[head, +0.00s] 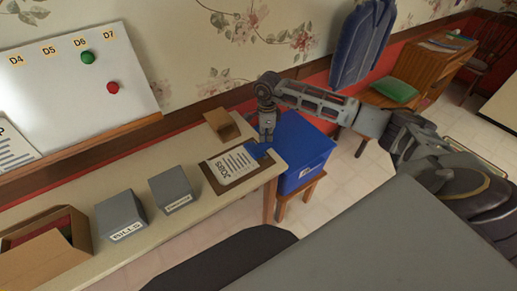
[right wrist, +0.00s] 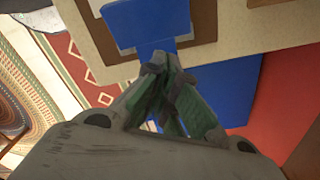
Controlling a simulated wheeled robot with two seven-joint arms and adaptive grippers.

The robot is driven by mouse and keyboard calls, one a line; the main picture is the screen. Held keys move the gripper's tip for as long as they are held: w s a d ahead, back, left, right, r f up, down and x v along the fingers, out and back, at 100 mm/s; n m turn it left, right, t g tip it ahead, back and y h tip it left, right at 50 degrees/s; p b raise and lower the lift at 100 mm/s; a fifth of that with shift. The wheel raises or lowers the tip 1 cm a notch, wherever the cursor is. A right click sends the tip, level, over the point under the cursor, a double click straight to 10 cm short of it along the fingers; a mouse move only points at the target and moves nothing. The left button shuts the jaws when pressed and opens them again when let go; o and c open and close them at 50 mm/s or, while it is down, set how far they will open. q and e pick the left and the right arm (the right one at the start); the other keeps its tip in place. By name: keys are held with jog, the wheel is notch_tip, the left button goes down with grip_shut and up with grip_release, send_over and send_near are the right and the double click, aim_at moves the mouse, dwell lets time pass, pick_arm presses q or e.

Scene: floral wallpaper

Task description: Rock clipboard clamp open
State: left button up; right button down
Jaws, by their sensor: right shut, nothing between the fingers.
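The brown clipboard (head: 212,183) lies on the long table near its right end, holding a white sheet (head: 231,165) headed "JOBS". Its blue clamp (head: 258,151) is at the clipboard's right end. It also shows in the right wrist view (right wrist: 140,24), with a narrower tab pointing toward the fingers. My right gripper (head: 267,140) points down beside the clamp. Its fingers (right wrist: 165,68) are together with nothing between them, and the tips are at the tab's end. I cannot tell whether they touch it. My left gripper is not in view.
A blue crate (head: 303,148) stands on a wooden stool just right of the table end. A small brown holder (head: 222,124) stands behind the clipboard. Two grey boxes, "BILLS" (head: 121,217) and another (head: 172,189), and an open cardboard box (head: 40,248) are farther left.

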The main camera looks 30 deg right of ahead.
aim_at(265, 144)
jog(key=shift+r+p, duration=0.3)
jog(key=shift+r, duration=0.4)
jog(key=shift+r+p, duration=0.4)
jog(key=shift+r, duration=0.8)
jog(key=shift+r+p, duration=0.4)
jog(key=shift+r, duration=0.1)
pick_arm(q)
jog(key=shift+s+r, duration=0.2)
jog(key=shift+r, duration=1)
